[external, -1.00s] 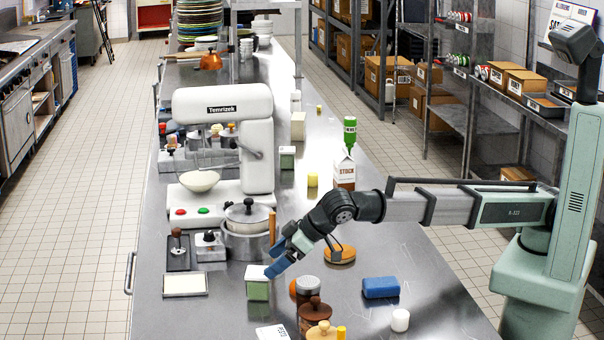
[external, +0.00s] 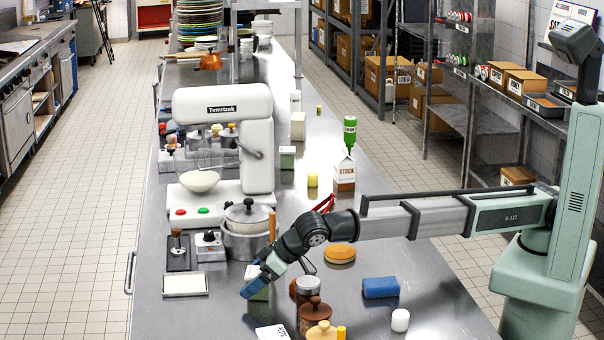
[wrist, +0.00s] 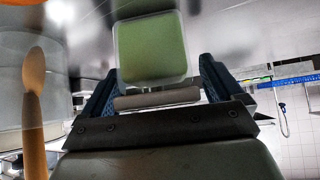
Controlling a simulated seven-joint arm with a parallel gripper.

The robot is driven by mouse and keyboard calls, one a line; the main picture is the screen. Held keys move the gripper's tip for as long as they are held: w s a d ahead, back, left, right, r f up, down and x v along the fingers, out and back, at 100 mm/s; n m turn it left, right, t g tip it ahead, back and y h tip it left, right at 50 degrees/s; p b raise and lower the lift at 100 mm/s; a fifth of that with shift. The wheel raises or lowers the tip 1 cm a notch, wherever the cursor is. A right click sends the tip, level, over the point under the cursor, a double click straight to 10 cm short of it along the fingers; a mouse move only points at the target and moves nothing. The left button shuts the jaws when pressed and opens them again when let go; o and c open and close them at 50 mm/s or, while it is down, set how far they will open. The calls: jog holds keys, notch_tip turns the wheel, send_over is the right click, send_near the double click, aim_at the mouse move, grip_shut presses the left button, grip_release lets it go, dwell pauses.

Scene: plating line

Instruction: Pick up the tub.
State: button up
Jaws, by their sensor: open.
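The tub is a small box with a pale rim and green sides. In the external view the tub (external: 259,294) stands on the steel counter, partly hidden by my gripper (external: 256,284). In the wrist view the tub (wrist: 150,48) shows as a green square with a clear rim, just beyond my blue fingertips. My gripper (wrist: 157,84) is open, with one finger toward each side of the tub. I cannot tell whether either finger touches it. A second green and white tub (external: 287,158) stands farther back, beside the mixer.
A pot (external: 246,240) with a wooden handle (external: 272,228) stands close behind the tub; that handle also shows in the wrist view (wrist: 34,95). Brown jars (external: 312,312) stand close to the right. A blue sponge (external: 380,287) and white cylinder (external: 400,320) lie farther right. A white tray (external: 185,284) is left.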

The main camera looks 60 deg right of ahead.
jog(key=shift+c, duration=0.3)
jog(key=c, duration=1.1)
jog(key=shift+r, duration=0.1)
